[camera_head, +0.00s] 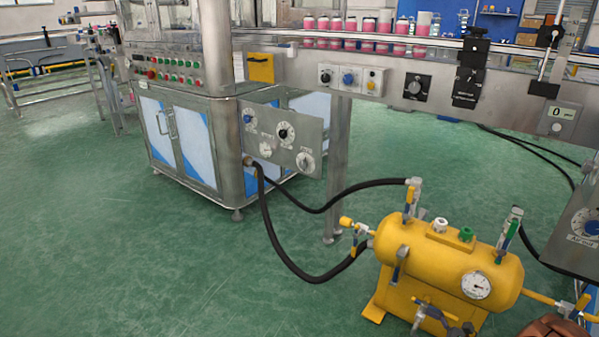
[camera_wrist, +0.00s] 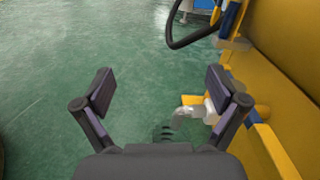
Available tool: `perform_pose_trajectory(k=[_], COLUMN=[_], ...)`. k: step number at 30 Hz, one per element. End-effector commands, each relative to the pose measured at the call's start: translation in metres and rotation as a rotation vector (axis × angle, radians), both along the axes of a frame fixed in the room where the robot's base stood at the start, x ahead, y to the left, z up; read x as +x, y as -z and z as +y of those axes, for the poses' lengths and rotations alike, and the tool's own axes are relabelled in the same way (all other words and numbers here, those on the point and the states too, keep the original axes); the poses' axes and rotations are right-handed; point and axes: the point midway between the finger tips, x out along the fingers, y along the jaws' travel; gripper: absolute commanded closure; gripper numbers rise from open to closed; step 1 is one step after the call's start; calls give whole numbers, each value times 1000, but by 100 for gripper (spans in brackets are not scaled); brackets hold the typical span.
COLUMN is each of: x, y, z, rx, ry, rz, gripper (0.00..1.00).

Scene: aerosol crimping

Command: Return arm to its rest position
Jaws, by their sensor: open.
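My gripper (camera_wrist: 160,89) shows in the wrist view with its two dark fingers spread wide apart and nothing between them. Green floor shows through the gap. The yellow air tank (camera_wrist: 285,45) is close to the right of the right finger. A grey metal fitting (camera_wrist: 188,112) with a white part lies beyond the fingers, beside the right one; I cannot tell whether they touch. In the head view the yellow tank (camera_head: 440,262) stands at the lower right with a pressure gauge and several valves. I cannot make out my gripper in the head view.
A black hose (camera_head: 268,225) runs from the tank to the steel machine cabinet (camera_head: 190,140). A conveyor (camera_head: 440,85) with pink cans and a control panel crosses the upper right. A grey panel (camera_head: 575,240) stands at the right edge. The green floor at left is clear.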

Motion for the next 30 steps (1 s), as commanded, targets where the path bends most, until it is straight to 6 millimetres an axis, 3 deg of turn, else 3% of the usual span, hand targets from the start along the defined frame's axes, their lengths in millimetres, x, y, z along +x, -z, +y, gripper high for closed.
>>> perform_pose_trajectory(k=[1,3,14,23,30], x=[6,12,20,3,-24], y=[-29,-56,-186,-286,-358], z=[11,25,101,163,207], rx=[-14,-37,-160,-283,-390], ry=[-37,-88,-350,-566,-736], rz=[-10,-22,-81,-132,-174], gripper=[4,4,4,4,4])
